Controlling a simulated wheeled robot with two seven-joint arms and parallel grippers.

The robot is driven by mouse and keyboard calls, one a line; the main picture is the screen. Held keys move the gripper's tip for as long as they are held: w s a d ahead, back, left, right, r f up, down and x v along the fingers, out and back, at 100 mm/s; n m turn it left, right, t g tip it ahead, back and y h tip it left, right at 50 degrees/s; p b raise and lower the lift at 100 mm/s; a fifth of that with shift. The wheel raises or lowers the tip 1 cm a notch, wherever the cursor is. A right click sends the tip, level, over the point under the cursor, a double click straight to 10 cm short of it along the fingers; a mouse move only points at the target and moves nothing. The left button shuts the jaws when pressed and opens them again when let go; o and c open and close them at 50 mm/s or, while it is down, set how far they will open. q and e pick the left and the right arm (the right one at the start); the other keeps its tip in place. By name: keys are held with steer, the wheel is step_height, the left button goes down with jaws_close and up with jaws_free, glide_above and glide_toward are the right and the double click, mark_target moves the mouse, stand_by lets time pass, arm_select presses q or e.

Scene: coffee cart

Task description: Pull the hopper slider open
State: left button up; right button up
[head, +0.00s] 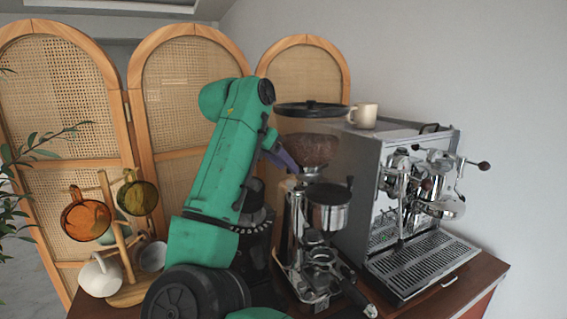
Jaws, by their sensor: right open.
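The coffee grinder (327,215) stands on the wooden cart top, left of the espresso machine. Its clear hopper (313,149) holds dark beans under a wide black lid (311,109). The hopper's slider cannot be made out; the hopper's base is small and partly hidden in this view. My right gripper (283,158) is at the end of the green arm, just left of the hopper, at about the height of the beans. It is open, with nothing seen between its fingers. Whether a finger touches the hopper cannot be told. My left gripper is out of view.
The espresso machine (357,186) stands close on the right, with a cream cup (363,116) on top. A portafilter (356,296) sticks out at the grinder's front. A wooden mug stand (125,255) with several mugs is at left. A folding screen (180,103) stands behind.

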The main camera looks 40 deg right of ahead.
jaws_close()
stand_by(1.4)
